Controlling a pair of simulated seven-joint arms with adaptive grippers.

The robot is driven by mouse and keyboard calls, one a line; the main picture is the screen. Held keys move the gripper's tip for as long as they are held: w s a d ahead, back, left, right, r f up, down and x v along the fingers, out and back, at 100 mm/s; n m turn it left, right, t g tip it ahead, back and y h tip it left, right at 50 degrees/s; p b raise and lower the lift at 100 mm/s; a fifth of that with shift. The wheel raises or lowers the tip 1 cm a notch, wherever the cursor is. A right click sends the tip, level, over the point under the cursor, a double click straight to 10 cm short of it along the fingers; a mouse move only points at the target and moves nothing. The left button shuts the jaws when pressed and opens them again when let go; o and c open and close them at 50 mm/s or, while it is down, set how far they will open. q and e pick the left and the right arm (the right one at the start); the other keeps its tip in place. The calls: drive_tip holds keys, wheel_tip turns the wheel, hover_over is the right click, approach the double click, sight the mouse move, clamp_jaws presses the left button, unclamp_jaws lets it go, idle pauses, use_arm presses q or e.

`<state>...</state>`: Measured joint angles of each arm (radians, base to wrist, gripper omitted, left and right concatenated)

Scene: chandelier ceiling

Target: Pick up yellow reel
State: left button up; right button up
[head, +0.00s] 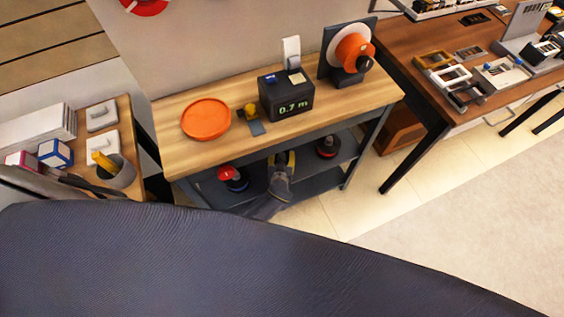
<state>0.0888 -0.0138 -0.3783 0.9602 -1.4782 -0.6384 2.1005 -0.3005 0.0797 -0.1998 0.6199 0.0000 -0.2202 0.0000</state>
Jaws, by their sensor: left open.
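The yellow reel (291,159) is on the dark lower shelf (258,183) of the wooden-topped bench, between two other reels. Only parts of its yellow surface show, as my gripper covers much of it. My left gripper (281,164) reaches in under the benchtop from the front, right at the yellow reel. It is open. Whether its fingers touch the reel cannot be told. My right gripper is not in view.
A red-and-dark reel (232,178) stands left on the shelf, another dark reel (327,147) right. The benchtop holds an orange dish (206,119), a black display box (287,97) and an orange-and-white reel stand (352,48). A bench leg (366,145) bounds the right.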

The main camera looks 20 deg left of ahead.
use_arm(q)
drive_tip(key=shift+w+a+f, duration=0.15)
drive_tip(key=shift+w+f, duration=0.05)
drive_tip(key=shift+w, duration=0.2)
drive_tip(key=shift+c, duration=0.2)
clamp_jaws()
idle(0.3)
